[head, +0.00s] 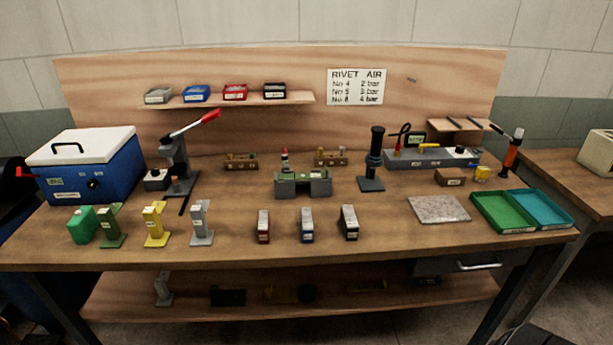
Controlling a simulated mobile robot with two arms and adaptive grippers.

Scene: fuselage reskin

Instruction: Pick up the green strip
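I cannot make out with certainty which item is the green strip. At the front left of the bench stand a bright green block-like item (82,226) and, beside it on the right, a dark green upright piece on a flat foot (110,227). A yellow upright piece (155,224) and a grey upright piece (200,222) of similar shape stand further right. A green-topped fixture (303,182) sits at mid-bench. Neither of my grippers shows in the head view.
A blue cooler (90,178) and a red-handled press (178,165) stand at left. Red, blue and black small boxes line the front middle. A grey mat (439,209), green tray (489,225) and teal tray (556,220) lie at right. The front edge strip is clear.

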